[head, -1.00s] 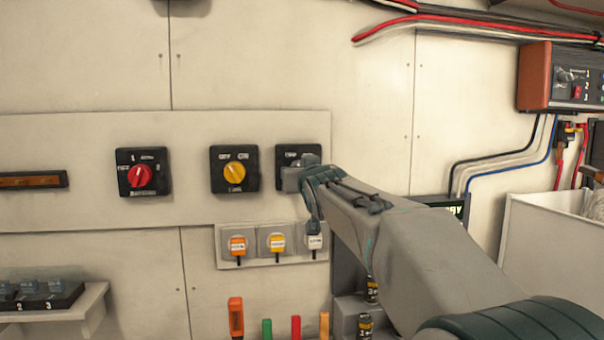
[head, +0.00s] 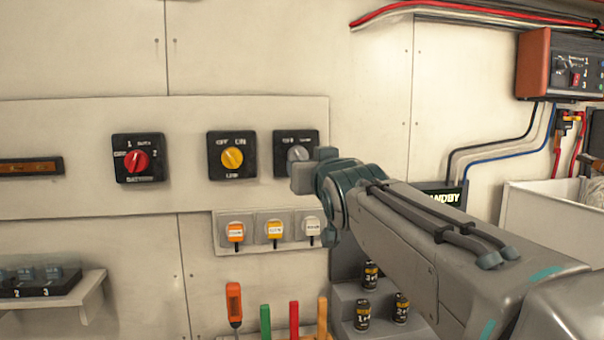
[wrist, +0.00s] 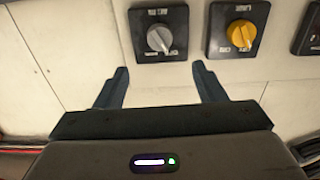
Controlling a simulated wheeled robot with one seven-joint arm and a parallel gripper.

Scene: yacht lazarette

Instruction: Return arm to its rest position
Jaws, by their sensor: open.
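My gripper (wrist: 160,88) is open and empty in the wrist view, its two dark fingers spread apart. Beyond the fingers is the switch with the grey knob (wrist: 159,38), with a visible gap of panel between. In the head view my arm reaches in from the lower right, and my gripper (head: 314,172) is near the lower right of that grey-knob switch (head: 297,153), partly covering it. The fingers are hard to make out there. The yellow-knob switch (head: 232,157) stands to its left; it also shows in the wrist view (wrist: 241,34).
A red-knob switch (head: 136,160) is further left. Below are sockets with labelled plugs (head: 274,231), upright tools (head: 266,320) and batteries on a stepped stand (head: 363,315). A white bin (head: 545,215) and orange-sided box (head: 533,64) are at right. A shelf (head: 85,295) is lower left.

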